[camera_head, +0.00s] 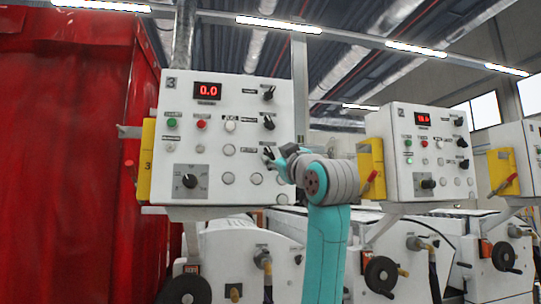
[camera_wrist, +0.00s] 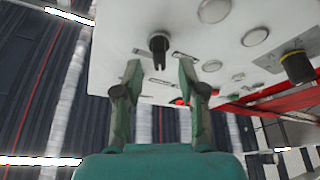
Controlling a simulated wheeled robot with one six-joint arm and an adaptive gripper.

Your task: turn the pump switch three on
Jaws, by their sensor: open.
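The control panel marked 3 (camera_head: 220,160) is a white box with a red display reading 0.0. Black rotary knobs (camera_head: 269,122) run down its right side, with small labels that I cannot read, so I cannot tell which is the pump switch. My gripper (camera_head: 268,156) is at the panel's right side, below the upper knobs, and partly hides what is behind it. In the wrist view, my open gripper (camera_wrist: 160,72) has its two fingers apart and empty. A black knob (camera_wrist: 158,45) shows just beyond the fingertips, roughly centred between them; contact is not visible.
Panel 3 also has a large black selector (camera_head: 188,180), a green button (camera_head: 171,122), a red button (camera_head: 201,124) and several pale round buttons. A yellow box (camera_head: 146,160) is on its left side. A second panel (camera_head: 420,150) stands to the right. A red curtain (camera_head: 65,160) fills the left.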

